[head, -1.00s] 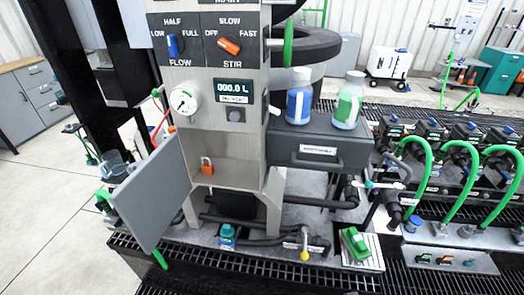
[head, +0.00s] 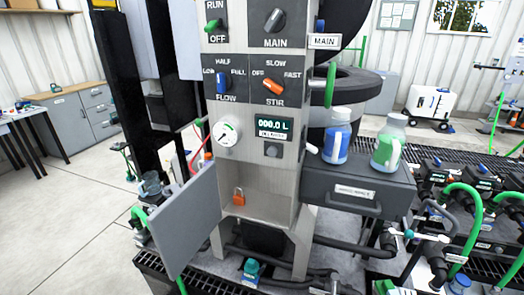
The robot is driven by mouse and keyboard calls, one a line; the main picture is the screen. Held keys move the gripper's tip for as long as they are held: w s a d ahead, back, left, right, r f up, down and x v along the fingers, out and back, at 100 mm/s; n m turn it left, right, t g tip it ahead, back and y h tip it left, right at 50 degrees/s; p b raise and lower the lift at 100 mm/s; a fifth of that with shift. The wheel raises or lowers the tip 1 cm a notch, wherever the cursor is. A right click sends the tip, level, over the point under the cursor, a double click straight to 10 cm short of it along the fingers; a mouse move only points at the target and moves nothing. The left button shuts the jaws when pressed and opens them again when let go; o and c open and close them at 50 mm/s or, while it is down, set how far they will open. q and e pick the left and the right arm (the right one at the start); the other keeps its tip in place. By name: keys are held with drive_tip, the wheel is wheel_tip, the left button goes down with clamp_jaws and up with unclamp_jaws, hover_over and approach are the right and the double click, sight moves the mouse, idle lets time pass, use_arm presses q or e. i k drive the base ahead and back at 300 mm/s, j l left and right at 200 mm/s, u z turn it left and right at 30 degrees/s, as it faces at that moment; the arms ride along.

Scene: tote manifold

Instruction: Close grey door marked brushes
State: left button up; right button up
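A flat grey door (head: 184,222) stands swung open at the lower left of the grey control cabinet (head: 272,185) in the head view. No brushes marking can be read on the face I see. The opening beside the door is a shallow recess in the cabinet, with an orange padlock (head: 239,196) inside. Neither of my grippers is in view.
A dark grey drawer-like box (head: 345,190) juts out on the right, with a blue bottle (head: 337,140) and a green-labelled bottle (head: 388,147) on top. Black grating lies below. Hoses are near the door's left edge. Open floor (head: 60,220) is at left.

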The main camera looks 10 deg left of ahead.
sight(180, 225)
drive_tip(key=j+z, duration=0.2)
drive_tip(key=j, duration=0.4)
drive_tip(key=j+z, duration=0.2)
drive_tip(key=j, duration=0.45)
drive_tip(key=k+j+z, duration=0.1)
drive_tip(key=j+z, duration=0.15)
drive_tip(key=j, duration=0.35)
drive_tip(key=k+j+z, duration=0.2)
drive_tip(key=j, duration=0.4)
drive_tip(key=i, duration=0.1)
